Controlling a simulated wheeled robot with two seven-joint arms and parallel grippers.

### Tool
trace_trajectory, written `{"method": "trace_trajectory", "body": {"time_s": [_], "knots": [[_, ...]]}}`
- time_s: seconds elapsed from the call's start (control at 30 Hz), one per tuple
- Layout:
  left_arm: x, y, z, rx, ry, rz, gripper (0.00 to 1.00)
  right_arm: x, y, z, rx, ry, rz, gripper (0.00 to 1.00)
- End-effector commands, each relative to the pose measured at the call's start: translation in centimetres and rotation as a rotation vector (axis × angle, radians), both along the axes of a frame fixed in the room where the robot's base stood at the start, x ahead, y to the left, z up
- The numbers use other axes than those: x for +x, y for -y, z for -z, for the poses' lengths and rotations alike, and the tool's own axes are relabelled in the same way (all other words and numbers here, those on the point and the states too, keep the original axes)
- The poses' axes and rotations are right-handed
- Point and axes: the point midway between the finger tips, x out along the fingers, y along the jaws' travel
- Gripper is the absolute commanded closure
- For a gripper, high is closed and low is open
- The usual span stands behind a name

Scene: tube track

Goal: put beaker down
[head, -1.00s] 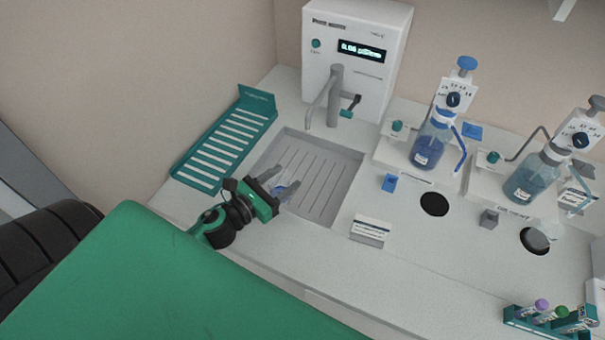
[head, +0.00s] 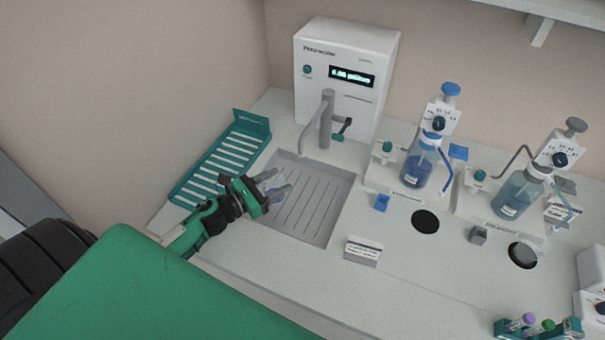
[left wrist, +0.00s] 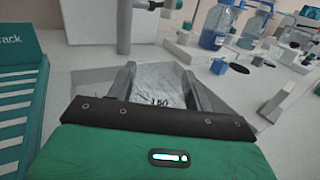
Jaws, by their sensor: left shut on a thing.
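My left gripper (head: 277,185) is over the left part of the grey ribbed sink tray (head: 312,207). It is shut on a clear beaker (left wrist: 160,88), which shows between its two fingers in the left wrist view with a dark "150" marking. In the head view the beaker is small, see-through and mostly hidden by the fingers. I cannot tell whether its base touches the tray. My right gripper is not in view.
A green slotted rack (head: 222,160) lies left of the tray. A white water unit (head: 345,75) with a grey tap (head: 325,120) stands behind it. Two dispenser bottles (head: 418,160) (head: 518,192) stand to the right. A small label stand (head: 362,250) sits right of the tray.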

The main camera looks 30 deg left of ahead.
Motion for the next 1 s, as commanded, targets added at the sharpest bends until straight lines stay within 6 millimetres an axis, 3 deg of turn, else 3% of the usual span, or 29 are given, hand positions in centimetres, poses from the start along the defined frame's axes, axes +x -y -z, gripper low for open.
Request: {"method": "trace_trajectory", "body": {"time_s": [0.2, 0.4, 0.6, 0.87, 1.0], "knots": [[4.1, 2.0, -0.3, 0.0, 0.003, -0.001, 0.7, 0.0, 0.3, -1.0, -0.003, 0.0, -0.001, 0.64], [7.1, 3.5, -0.1, -0.001, 0.002, 0.0, 0.7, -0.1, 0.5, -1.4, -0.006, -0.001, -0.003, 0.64], [8.0, 4.0, 0.2, -0.001, 0.0, -0.001, 0.7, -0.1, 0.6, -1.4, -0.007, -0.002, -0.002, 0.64], [8.0, 4.0, 3.4, 0.0, -0.001, -0.001, 0.7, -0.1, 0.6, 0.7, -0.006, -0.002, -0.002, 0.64], [8.0, 4.0, 3.6, 0.0, 0.0, -0.001, 0.7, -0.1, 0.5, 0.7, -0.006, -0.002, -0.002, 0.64]]}}
